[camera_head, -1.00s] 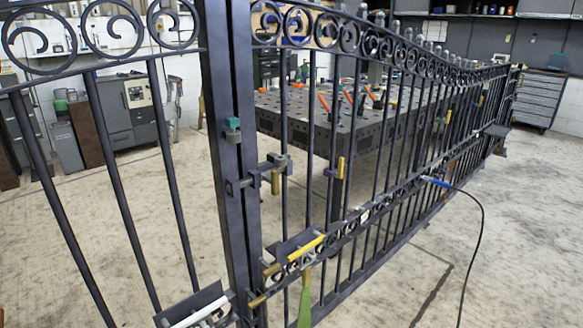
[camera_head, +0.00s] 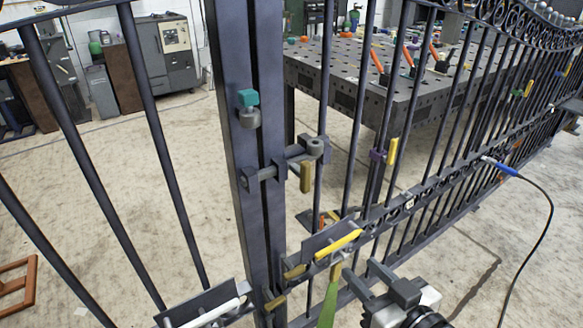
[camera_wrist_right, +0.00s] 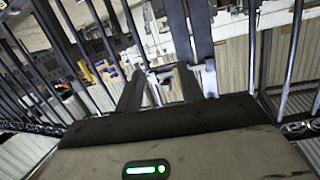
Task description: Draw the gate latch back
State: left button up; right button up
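The gate latch (camera_head: 290,160) is a grey sliding bolt with a round knob end, lying across the dark gate posts. A yellow block-like piece (camera_head: 306,177) hangs just below its right end. My right gripper (camera_head: 362,270) is low in front of the gate, below and right of the latch. Its two fingers stand apart with nothing visible between them; they also show apart in the right wrist view (camera_wrist_right: 160,80), facing gate bars. I cannot clearly tell the latch from other gate parts there. My left gripper is not in view.
Another ledge (camera_head: 200,302) holds a white rod. A teal-topped fitting (camera_head: 248,105) sits above the latch. A black cable (camera_head: 545,225) hangs right. A perforated table (camera_head: 400,85) stands behind.

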aim_at(309, 177)
jog(key=w+a+r+n+y, duration=0.2)
jog(key=w+r+y, duration=0.15)
jog(key=r, duration=0.55)
jog(key=shift+t, duration=0.3)
jog(key=x, duration=1.5)
jog(key=shift+w+d+f+p, duration=0.2)
jog(key=shift+w+f+p, duration=0.1)
jog(key=shift+f, duration=0.1)
grip_shut()
